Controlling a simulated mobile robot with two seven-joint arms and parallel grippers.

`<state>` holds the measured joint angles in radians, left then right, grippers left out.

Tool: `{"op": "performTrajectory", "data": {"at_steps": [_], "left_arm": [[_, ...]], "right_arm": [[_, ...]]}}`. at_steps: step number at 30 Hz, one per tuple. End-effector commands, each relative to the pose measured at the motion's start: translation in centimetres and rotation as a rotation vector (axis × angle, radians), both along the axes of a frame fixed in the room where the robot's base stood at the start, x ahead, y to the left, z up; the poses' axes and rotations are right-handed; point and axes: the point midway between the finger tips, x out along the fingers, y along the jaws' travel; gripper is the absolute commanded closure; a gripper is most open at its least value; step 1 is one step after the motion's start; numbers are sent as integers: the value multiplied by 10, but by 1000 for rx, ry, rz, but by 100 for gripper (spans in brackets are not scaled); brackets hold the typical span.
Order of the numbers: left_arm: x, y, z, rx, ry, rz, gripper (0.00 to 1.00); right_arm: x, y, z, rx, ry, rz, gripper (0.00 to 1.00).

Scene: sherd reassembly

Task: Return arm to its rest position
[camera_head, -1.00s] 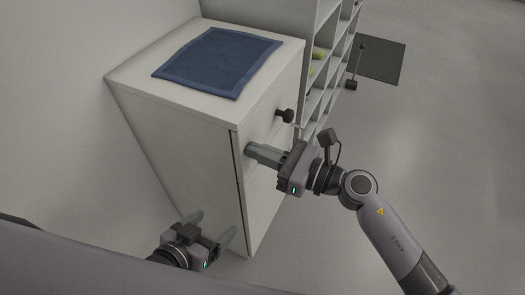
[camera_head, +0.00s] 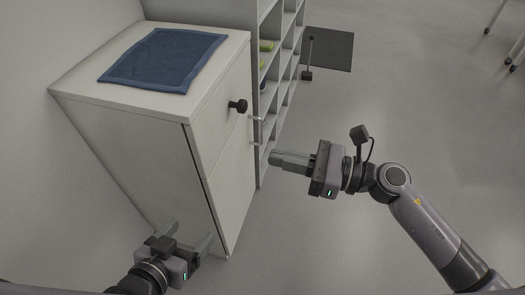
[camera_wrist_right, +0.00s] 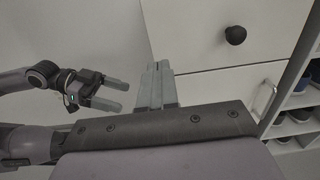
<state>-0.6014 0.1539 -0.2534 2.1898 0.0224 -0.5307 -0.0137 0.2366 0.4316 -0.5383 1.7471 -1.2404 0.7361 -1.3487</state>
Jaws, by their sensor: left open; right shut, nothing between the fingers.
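My right gripper (camera_head: 276,158) is shut and empty, held out in front of the white cabinet (camera_head: 150,155) and to the right of it, apart from its front. It also shows in the right wrist view (camera_wrist_right: 157,66), fingers together and pointing towards the cabinet. My left gripper (camera_head: 192,233) is open and empty, low beside the bottom of the cabinet in the head view. It also shows at the left of the right wrist view (camera_wrist_right: 123,95), with its two fingers apart.
A blue cloth (camera_head: 163,60) lies on the cabinet top. A black knob (camera_head: 238,106) and a metal handle (camera_head: 255,131) are on its front. A shelf unit (camera_head: 278,75) stands behind, with a dark mat (camera_head: 330,50) beyond.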

Motion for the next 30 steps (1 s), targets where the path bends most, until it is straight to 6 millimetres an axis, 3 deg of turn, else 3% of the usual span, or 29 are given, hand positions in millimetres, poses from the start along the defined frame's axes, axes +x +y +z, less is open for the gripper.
{"op": "performTrajectory", "data": {"at_steps": [9, 14, 18, 21, 26, 30], "left_arm": [[1, -1, -1, -2, 1, 1, 20], [0, -1, -1, -1, 1, 0, 20], [0, -1, -1, 0, 1, -1, 20], [0, 0, -1, 0, 2, -1, 20], [0, 0, -1, 0, 2, -1, 20], [0, 0, -1, 0, 2, -1, 20]], "right_arm": [[-2, -6, 1, 9, 9, -4, 100], [-4, -7, 12, 199, 209, -88, 100], [0, -27, 21, 586, 640, -244, 100], [1, -52, 11, 907, 1002, -357, 100], [-12, -93, -35, 1419, 1563, -516, 100], [-45, -114, -84, 1833, 1977, -635, 100]]}}
